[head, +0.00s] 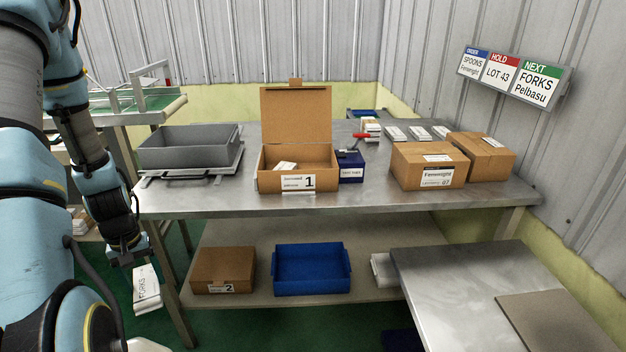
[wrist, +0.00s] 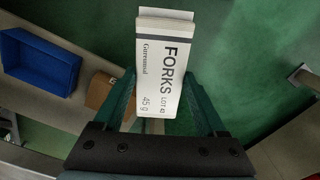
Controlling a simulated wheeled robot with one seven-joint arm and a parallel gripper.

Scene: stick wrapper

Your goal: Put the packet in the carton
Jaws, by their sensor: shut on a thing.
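My gripper (head: 132,262) is shut on a white packet (head: 147,290) at the lower left of the head view, below the table top and left of the table. A shut brown carton (head: 223,269) labelled "2" is on the lower shelf.
A grey tray (head: 190,147) stands left of the open carton, and a small dark blue box (head: 351,168) stands right of it. Two closed boxes (head: 430,166) sit further right. A blue bin (head: 311,269) is on the shelf (head: 240,308). A wall sign (head: 514,76) reads SPOONS, HOLD LOT 43, FORKS Pelbasu.

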